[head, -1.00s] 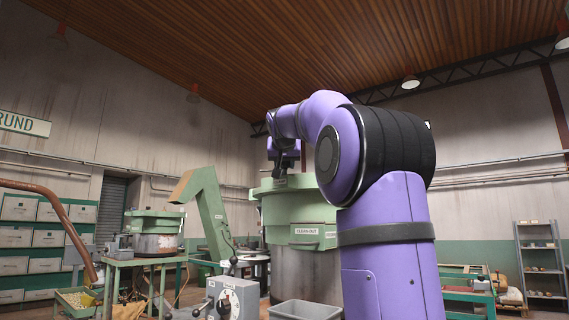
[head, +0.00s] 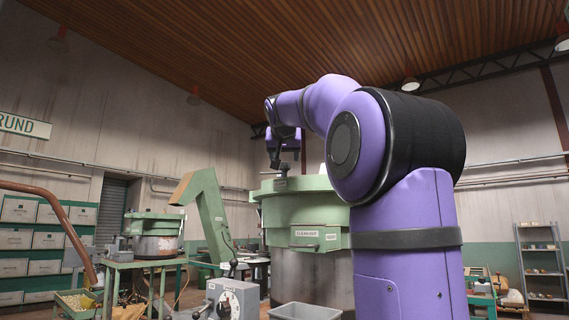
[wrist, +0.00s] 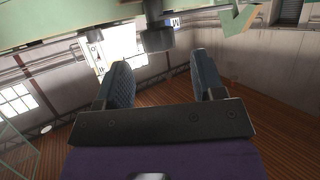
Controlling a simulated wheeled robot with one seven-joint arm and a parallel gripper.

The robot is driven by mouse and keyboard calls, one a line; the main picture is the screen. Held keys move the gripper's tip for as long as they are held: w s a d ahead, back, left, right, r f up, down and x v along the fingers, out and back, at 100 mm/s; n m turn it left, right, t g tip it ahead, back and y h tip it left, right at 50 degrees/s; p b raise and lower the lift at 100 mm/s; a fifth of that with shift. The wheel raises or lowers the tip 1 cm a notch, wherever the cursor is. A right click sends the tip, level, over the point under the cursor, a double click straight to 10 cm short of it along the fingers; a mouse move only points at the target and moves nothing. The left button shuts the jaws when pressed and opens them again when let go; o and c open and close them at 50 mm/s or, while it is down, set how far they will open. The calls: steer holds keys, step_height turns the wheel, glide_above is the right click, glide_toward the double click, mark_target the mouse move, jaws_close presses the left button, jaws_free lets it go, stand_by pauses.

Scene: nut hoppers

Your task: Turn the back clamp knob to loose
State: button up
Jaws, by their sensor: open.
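A dark, short cylindrical knob (wrist: 157,38) hangs into the top middle of the wrist view, by the green rim of the hopper bowl (wrist: 60,30). I take it to be the back clamp knob. My gripper (wrist: 163,76) has its two dark padded fingers spread apart, with nothing between them. The knob lies beyond the fingertips, roughly in line with the gap. In the head view, my gripper (head: 280,160) points down over the far rim of the green hopper (head: 305,212). The knob cannot be made out clearly there.
In the head view, a grey control box (head: 232,298) and a grey bin (head: 303,311) stand before the hopper. A green chute (head: 212,218) rises to its left.

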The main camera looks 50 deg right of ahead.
steer(key=v, duration=0.5)
steer(key=shift+s+a+r, duration=0.1)
steer(key=shift+s+a, duration=0.1)
stand_by(0.4)
steer(key=s+a+f+n+y, duration=0.2)
steer(key=s+a+f+y, duration=0.1)
steer(key=a+f, duration=0.5)
steer(key=s+a+f+n+g+y, duration=0.1)
steer(key=s+a+f, duration=0.4)
steer(key=f, duration=1)
steer(key=s+a+f+n+y, duration=0.4)
steer(key=a+f+n, duration=0.1)
steer(key=a+f, duration=0.5)
step_height(320, 180, down, 2)
steer(key=shift+a+f+g+y, duration=0.1)
steer(key=shift+a+g+y, duration=0.2)
steer(key=shift+g, duration=0.1)
steer(key=s+a+f, duration=0.1)
steer(key=s+f, duration=0.1)
steer(key=f, duration=0.1)
steer(key=s+a+f+n+g+y, duration=0.1)
steer(key=s+f, duration=0.1)
steer(key=f, duration=0.2)
steer(key=s+a+f+n, duration=0.1)
steer(key=s+a+f, duration=0.1)
steer(key=s+f, duration=0.1)
steer(key=shift+f+g+y, duration=0.3)
steer(key=shift+f, duration=0.15)
steer(key=shift+c, duration=0.3)
